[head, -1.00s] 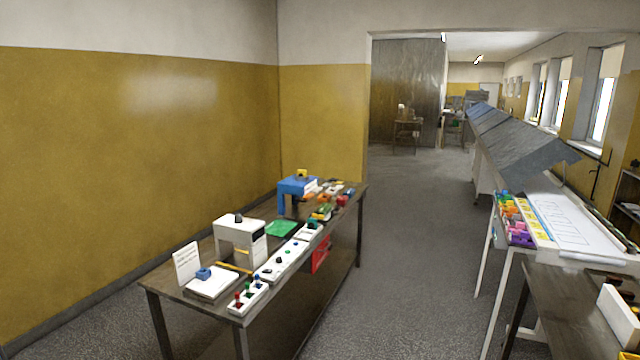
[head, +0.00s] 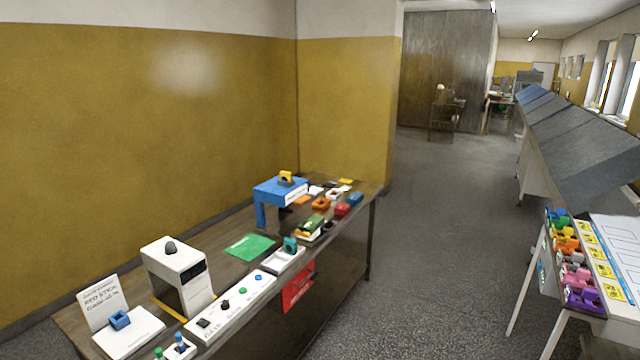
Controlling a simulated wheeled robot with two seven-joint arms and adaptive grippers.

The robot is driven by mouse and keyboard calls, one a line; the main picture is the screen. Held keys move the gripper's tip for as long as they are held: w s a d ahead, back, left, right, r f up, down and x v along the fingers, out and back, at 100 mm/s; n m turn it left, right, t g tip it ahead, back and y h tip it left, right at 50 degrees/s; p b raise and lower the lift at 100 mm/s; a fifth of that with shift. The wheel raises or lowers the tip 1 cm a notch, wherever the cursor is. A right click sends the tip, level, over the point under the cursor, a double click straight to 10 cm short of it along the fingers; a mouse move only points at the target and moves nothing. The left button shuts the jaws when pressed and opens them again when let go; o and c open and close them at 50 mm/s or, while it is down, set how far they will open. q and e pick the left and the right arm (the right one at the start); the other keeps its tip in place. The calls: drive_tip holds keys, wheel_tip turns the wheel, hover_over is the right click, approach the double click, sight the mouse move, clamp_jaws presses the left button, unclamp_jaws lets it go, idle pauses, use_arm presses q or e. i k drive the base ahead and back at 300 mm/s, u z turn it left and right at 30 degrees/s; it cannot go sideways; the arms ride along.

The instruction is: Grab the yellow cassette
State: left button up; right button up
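Several small yellow things show, and I cannot tell which is the yellow cassette. A yellow block (head: 286,177) sits on top of a blue stand (head: 280,190) on the long dark table. A yellow-and-green piece (head: 312,225) lies on the table to the right of the stand. A flat yellow piece (head: 345,182) lies near the table's far end. A row of coloured notched pieces (head: 570,255), orange, pink and purple among them, stands on the white table at right. Neither of my grippers is in view.
The dark table (head: 225,268) also bears a white box stand (head: 178,272), a white button panel (head: 230,305), a green sheet (head: 250,246) and a sign (head: 102,302). A red bin (head: 298,287) hangs at its front. The grey floor (head: 450,220) between the tables is clear.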

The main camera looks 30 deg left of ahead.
sight(284, 175)
drive_tip(key=i, duration=1.5)
drive_tip(key=u, duration=1.6)
